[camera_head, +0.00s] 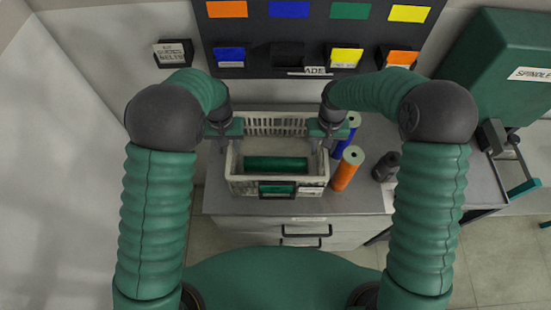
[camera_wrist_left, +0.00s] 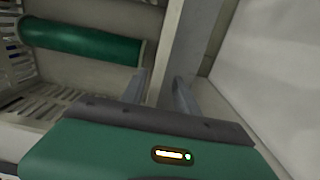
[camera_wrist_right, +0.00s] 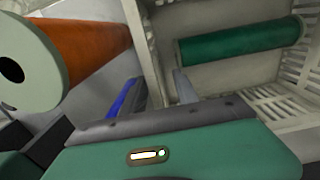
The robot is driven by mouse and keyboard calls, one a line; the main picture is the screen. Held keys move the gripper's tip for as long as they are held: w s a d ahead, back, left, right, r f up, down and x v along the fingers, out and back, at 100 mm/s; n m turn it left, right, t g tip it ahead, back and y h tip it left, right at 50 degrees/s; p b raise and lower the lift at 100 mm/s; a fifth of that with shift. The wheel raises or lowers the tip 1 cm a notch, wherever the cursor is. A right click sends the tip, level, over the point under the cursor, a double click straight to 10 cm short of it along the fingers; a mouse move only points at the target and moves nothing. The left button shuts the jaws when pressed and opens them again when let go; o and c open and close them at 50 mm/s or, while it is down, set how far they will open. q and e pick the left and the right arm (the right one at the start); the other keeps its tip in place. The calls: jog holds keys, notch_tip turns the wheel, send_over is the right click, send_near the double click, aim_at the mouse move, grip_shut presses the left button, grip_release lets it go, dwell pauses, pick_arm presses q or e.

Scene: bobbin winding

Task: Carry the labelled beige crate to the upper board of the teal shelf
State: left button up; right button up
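The beige crate (camera_head: 234,170) stands at the front of the grey bench with a green spool (camera_head: 275,163) lying inside. A pale label is on its front, beside a dark-framed handle opening. I cannot tell whether its base touches the bench. My left gripper (camera_head: 222,146) is at its left wall; in the left wrist view the fingers (camera_wrist_left: 162,85) are close together on either side of the wall. My right gripper (camera_head: 327,146) is likewise at the right wall, its fingers (camera_wrist_right: 160,88) astride it. The teal shelf is not recognisable in these views.
An orange spool (camera_head: 347,170) and a blue spool (camera_head: 341,147) stand close right of the crate. A dark cylinder (camera_head: 385,166) is further right. A green machine (camera_head: 500,55) marked SPINDLE is at the right. A dark board (camera_head: 285,30) with coloured cards is behind.

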pick_arm(q)
jog(key=shift+d+f, duration=0.15)
pick_arm(e)
jog(key=shift+d+f, duration=0.1)
jog(key=shift+f, duration=0.05)
pick_arm(q)
jog(key=shift+s+d, duration=0.1)
jog(key=shift+d, duration=0.3)
jog(key=shift+c, duration=0.2)
pick_arm(e)
jog(key=shift+s+d, duration=0.1)
jog(key=shift+d, duration=0.3)
jog(key=shift+c, duration=0.2)
pick_arm(q)
jog(key=c, duration=0.5)
pick_arm(e)
jog(key=c, duration=0.5)
pick_arm(q)
jog(key=shift+a, duration=0.1)
jog(key=shift+c, duration=1.1)
pick_arm(e)
jog(key=shift+a, duration=0.1)
jog(key=shift+c, duration=1.1)
pick_arm(q)
jog(key=shift+a, duration=0.2)
grip_shut()
pick_arm(e)
jog(key=shift+a, duration=0.2)
grip_shut()
